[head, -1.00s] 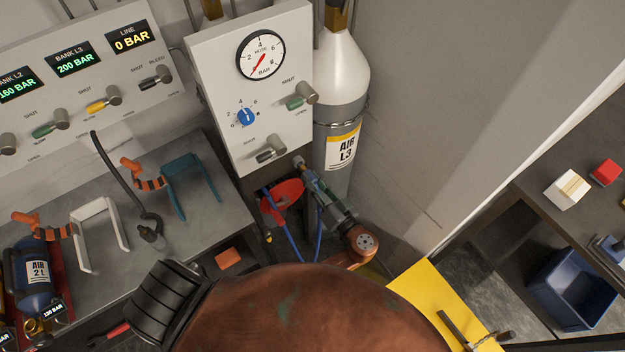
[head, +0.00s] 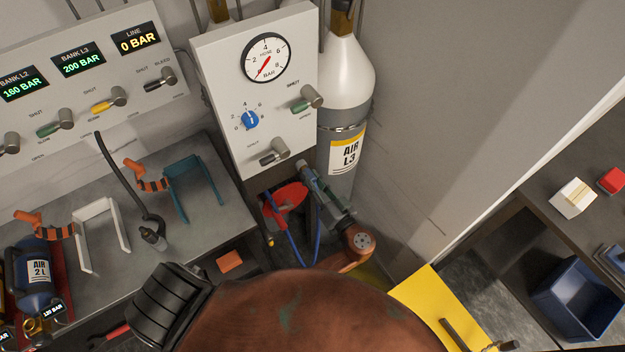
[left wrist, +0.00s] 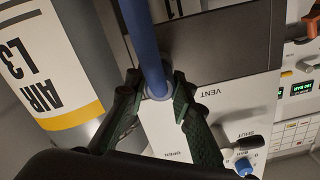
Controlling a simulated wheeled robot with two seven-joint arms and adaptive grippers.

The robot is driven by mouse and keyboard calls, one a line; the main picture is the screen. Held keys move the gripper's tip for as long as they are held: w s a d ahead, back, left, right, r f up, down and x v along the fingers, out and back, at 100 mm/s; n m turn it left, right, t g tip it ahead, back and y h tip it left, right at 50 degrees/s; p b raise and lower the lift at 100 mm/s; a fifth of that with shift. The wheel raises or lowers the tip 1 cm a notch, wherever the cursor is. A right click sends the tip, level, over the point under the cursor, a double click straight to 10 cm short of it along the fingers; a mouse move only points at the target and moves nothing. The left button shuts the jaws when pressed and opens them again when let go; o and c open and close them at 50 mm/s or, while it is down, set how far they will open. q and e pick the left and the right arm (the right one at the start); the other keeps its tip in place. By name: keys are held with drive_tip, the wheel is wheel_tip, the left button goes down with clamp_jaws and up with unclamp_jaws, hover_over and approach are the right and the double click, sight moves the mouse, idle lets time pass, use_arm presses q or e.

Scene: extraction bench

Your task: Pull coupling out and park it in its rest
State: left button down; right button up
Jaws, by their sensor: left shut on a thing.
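My left gripper (head: 306,170) reaches up to the lower right edge of the white hose panel (head: 245,150). In the left wrist view, its green-padded fingers (left wrist: 157,98) are shut on the coupling, whose pale round collar (left wrist: 155,94) shows between them. A blue hose (left wrist: 147,45) runs from the collar. In the head view the gripper hides the coupling, and I cannot tell whether it is still seated in the panel. A red holder (head: 286,201) with blue hose around it hangs below the panel; I cannot tell whether it is the rest.
The AIR L3 cylinder (head: 343,85) stands close to the right of the gripper. A grey bench (head: 120,270) with a teal stand (head: 192,180) and a white stand (head: 97,228) lies left. A yellow surface (head: 425,305) and a blue bin (head: 580,298) are right.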

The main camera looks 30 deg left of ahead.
use_arm(q)
drive_tip(key=shift+w+a, duration=0.15)
drive_tip(key=shift+a, duration=0.1)
drive_tip(key=c, duration=1.6)
unclamp_jaws()
drive_tip(key=v, duration=0.7)
drive_tip(key=shift+d, duration=0.15)
